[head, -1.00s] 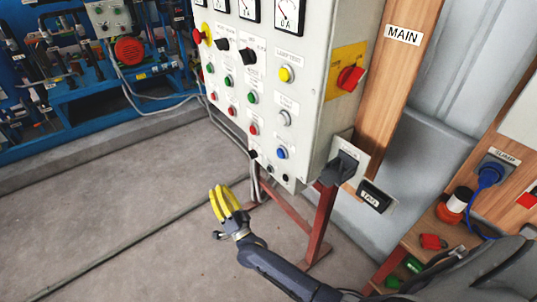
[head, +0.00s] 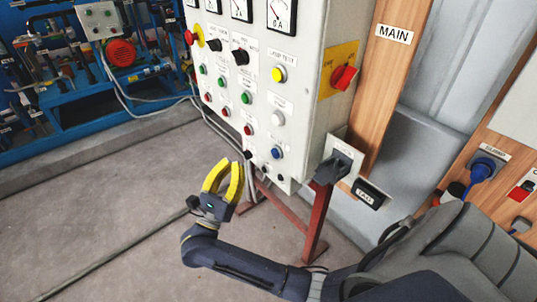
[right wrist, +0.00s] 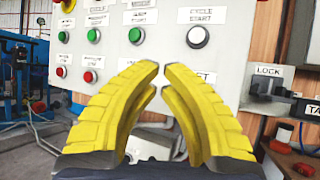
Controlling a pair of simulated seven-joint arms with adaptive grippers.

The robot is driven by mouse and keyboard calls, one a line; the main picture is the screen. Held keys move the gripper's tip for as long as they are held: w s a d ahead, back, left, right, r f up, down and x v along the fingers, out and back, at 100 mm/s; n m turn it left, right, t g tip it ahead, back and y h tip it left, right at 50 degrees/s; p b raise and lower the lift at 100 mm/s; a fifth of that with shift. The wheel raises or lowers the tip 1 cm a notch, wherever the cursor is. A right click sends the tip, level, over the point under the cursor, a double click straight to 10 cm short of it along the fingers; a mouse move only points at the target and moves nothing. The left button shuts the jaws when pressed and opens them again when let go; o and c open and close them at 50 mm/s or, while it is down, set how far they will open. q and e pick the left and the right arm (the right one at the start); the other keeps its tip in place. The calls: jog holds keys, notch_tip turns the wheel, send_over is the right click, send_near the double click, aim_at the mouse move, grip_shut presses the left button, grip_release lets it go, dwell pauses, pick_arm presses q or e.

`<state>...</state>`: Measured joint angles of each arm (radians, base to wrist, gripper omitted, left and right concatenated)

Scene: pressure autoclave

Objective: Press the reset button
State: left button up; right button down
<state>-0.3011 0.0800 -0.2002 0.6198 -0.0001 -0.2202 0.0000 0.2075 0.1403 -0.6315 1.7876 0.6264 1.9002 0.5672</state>
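The grey control panel (head: 225,125) fills the upper middle of the head view. A blue button (head: 277,153) sits low in its right column, below a white button (head: 278,118); its label is too small to read. In the right wrist view the white button (right wrist: 198,36) is labelled CYCLE START, and a partly hidden label (right wrist: 205,77) shows below it. My yellow fingers cover the area beneath. My right gripper (head: 230,164) is partly open, empty, in front of the panel's lower edge, left of and below the blue button. My left gripper is not in view.
A red emergency knob (head: 190,37) and rows of green and red buttons occupy the panel's left. A red rotary switch (head: 343,77) is on its right side. A lock handle (head: 340,164) projects at lower right. Blue machinery (head: 115,65) stands behind.

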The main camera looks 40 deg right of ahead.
aim_at(275, 154)
jog(key=shift+s+d+f+m+g, duration=0.2)
jog(key=shift+d+f+m+g, duration=0.3)
jog(key=shift+m, duration=0.2)
jog(key=d, duration=0.8)
jog(key=shift+w+d, duration=0.2)
jog(key=shift+d, duration=0.05)
jog(key=shift+d, duration=0.2)
dwell(1.5)
jog(key=shift+d, duration=0.3)
jog(key=shift+d, duration=0.5)
dwell(0.8)
jog(key=shift+a, duration=0.95)
